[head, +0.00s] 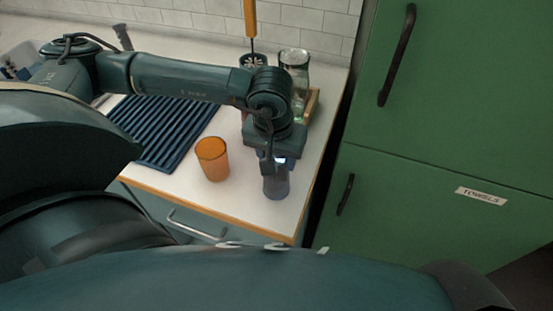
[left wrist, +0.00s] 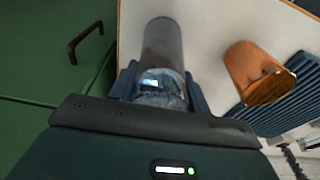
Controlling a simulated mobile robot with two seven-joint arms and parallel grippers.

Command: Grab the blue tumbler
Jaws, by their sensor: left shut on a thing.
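The blue tumbler (head: 276,187) stands near the front right corner of the white counter in the head view. It is translucent blue-grey, and its upper part is hidden by my left gripper (head: 279,160). The left gripper comes from above and is shut on the tumbler. In the left wrist view the tumbler (left wrist: 162,50) lies between the two fingers of my left gripper (left wrist: 160,88), with a finger on each side of it. My right gripper is not in view.
An orange tumbler (head: 212,159) stands just left of the blue one. A dark blue ribbed mat (head: 165,130) lies further left. Glass jars (head: 294,62) and an orange-handled brush (head: 250,20) stand at the back. Green cabinets (head: 440,130) flank the counter's right edge.

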